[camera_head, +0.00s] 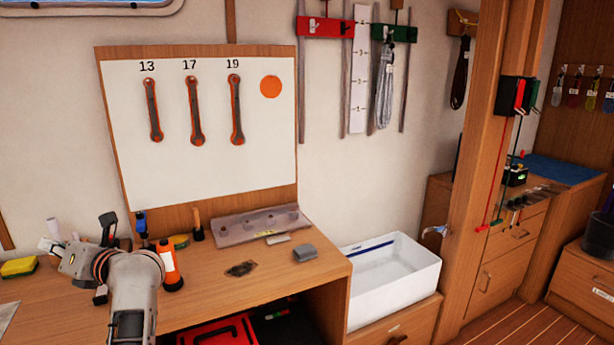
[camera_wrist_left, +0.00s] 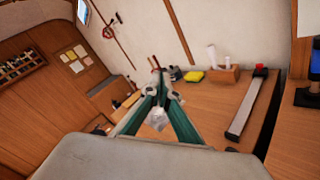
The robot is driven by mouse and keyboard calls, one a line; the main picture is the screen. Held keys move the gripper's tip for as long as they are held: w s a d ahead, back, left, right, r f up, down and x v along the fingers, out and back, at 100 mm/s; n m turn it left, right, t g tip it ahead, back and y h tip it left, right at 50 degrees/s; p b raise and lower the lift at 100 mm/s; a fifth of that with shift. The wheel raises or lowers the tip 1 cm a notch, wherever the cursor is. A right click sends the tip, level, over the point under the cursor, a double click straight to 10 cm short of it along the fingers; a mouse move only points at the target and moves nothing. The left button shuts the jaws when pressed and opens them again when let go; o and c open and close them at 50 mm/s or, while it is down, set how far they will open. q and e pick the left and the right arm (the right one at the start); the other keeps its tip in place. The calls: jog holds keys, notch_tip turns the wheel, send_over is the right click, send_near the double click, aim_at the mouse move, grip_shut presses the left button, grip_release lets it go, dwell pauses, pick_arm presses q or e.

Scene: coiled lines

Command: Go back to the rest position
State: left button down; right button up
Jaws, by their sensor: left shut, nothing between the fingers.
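My left arm rises from the bottom left of the head view, and its gripper (camera_head: 78,260) is above the left part of the wooden workbench (camera_head: 225,290). In the left wrist view the fingers of this gripper (camera_wrist_left: 158,118) come together and are shut, with nothing held between them. The gripper looks clear of the bench, though its exact height is hard to tell. My right gripper is in neither view.
An orange-and-black flashlight (camera_head: 169,266) stands close beside my left arm. A yellow sponge (camera_head: 19,267) lies at the bench's left. A white bin (camera_head: 392,280) stands right of the bench. A wrench board (camera_head: 200,125) leans at the back. The bench's front middle is mostly clear.

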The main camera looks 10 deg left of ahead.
pick_arm(q)
jog(key=w+d+f+m+t+h, duration=0.1)
jog(key=d+f+m+t+h, duration=0.25)
jog(key=d+m+t, duration=0.85)
jog(key=w+d+f+m+t+h, duration=0.2)
jog(key=d+m+t+h, duration=0.4)
jog(key=m, duration=0.9)
jog(key=s+d+f+m+h, duration=0.1)
jog(key=d+f+m+h, duration=0.5)
jog(key=d+f+m, duration=0.35)
jog(key=s+d+f+m+g+h, duration=0.2)
jog(key=s+d+f+m, duration=0.15)
jog(key=f, duration=0.35)
jog(key=s+d+f+m+g+h, duration=0.2)
jog(key=s+d+f+m+h, duration=0.1)
jog(key=d+f, duration=0.25)
jog(key=s+d+f+m+g, duration=0.2)
jog(key=s+f+m+g, duration=0.3)
jog(key=s+f, duration=0.9)
notch_tip(320, 180, down, 3)
jog(key=shift+d+r+g, duration=0.2)
jog(key=shift+d+g, duration=0.15)
jog(key=shift+g, duration=0.45)
